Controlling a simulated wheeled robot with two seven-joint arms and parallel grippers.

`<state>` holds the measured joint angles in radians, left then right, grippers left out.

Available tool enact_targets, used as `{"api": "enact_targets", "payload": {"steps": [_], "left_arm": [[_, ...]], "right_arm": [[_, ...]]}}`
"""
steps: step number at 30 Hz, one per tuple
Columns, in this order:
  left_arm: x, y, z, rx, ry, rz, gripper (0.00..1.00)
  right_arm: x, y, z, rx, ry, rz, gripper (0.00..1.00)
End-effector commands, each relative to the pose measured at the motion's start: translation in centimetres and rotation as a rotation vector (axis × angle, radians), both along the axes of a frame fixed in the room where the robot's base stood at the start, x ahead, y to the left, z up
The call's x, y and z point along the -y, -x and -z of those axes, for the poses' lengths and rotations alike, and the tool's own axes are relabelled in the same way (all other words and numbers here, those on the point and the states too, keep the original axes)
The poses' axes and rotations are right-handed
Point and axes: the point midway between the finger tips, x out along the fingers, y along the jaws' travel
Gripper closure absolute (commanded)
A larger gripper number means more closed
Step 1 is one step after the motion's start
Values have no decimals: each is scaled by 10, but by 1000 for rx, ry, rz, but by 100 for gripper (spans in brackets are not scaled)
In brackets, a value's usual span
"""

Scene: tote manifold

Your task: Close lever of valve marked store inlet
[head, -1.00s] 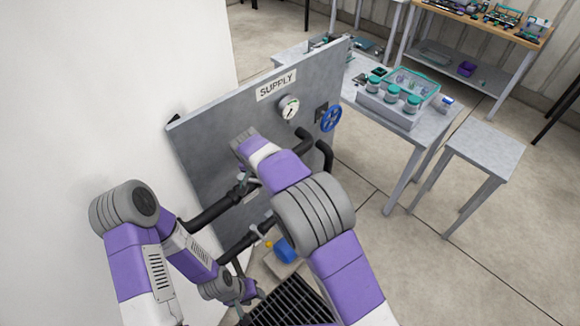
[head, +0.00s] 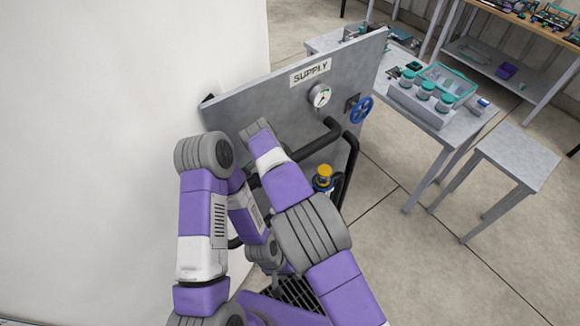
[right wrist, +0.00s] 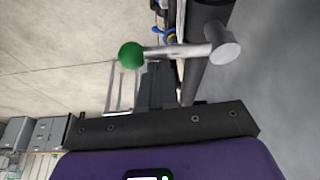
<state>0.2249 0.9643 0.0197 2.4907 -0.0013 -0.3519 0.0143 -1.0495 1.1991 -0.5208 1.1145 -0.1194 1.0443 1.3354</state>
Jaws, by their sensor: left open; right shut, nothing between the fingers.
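In the right wrist view a silver lever with a green ball knob (right wrist: 131,55) sticks out to the left from a valve stem beside a dark pipe (right wrist: 205,65). The shut, empty fingers of my right gripper (right wrist: 157,70) point up the picture, just below the lever; whether they touch it I cannot tell. In the head view my arm hides the right gripper and this lever. My left gripper (head: 275,268) is low in front of the panel, mostly hidden, open and apart from the lever. No store inlet mark is readable in either view.
A grey panel (head: 235,108) carries a SUPPLY label (head: 310,72), a gauge (head: 319,95), a blue handwheel (head: 361,110) and black pipes (head: 318,140). A yellow-topped blue fitting (head: 323,178) sits below. A table with jars (head: 425,90) and a stool (head: 515,155) stand right; white wall left.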

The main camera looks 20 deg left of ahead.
Motion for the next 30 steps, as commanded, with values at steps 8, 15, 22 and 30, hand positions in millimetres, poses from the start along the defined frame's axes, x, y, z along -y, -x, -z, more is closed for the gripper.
{"api": "enact_targets", "payload": {"steps": [8,15,22,30], "left_arm": [[0,0,0,0,0,0,57],[0,0,0,0,0,0,57],[0,0,-8,0,0,0,57],[0,0,-36,0,0,0,57]], "right_arm": [[-2,2,1,-3,-1,-4,100],[-2,2,1,-4,-2,-4,100],[-4,4,-12,-3,-3,-4,100],[-8,9,-54,0,-4,5,100]]}}
